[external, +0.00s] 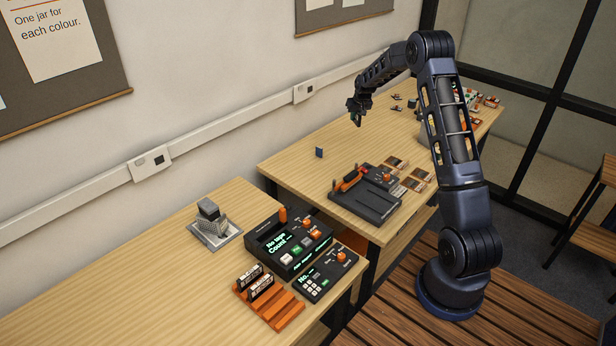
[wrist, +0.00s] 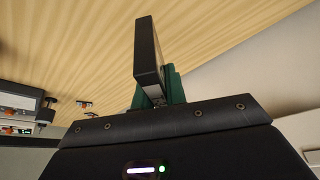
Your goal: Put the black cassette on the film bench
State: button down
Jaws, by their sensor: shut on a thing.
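My gripper (external: 357,116) is above the far wooden bench (external: 290,167), near the wall. In the wrist view it is shut on a flat black cassette (wrist: 148,50), which stands out on edge from the green finger pads (wrist: 176,86). In the external view the held cassette is too small and dark to make out clearly. I cannot tell for certain which of the two tables is the film bench.
A black device with orange parts (external: 365,202) sits on the far bench, with several small cards (external: 413,184) beside it. A small blue block (external: 319,152) stands at its left. The near table holds an orange rack (external: 284,314) with cassettes and a black console (external: 290,245).

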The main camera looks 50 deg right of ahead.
jog(key=a+f+n, duration=0.1)
jog(key=a+f, duration=0.2)
jog(key=a, duration=1)
jog(key=a+f+n+y, duration=0.1)
jog(key=a+f+n, duration=0.1)
jog(key=a, duration=1.1)
jog(key=a+f+n, duration=0.1)
jog(key=a+f, duration=0.3)
jog(key=a, duration=0.9)
jog(key=shift+w+a+f+n+t+y, duration=0.15)
jog(key=shift+w+f+n+t+y, duration=0.15)
jog(key=shift+f+n+y, duration=0.1)
jog(key=s+a+f+n, duration=0.1)
jog(key=s+a, duration=0.3)
jog(key=a, duration=0.6)
jog(key=shift+s+a+f+n+y, duration=0.3)
jog(key=shift+s+a+f, duration=0.1)
jog(key=shift+f, duration=0.25)
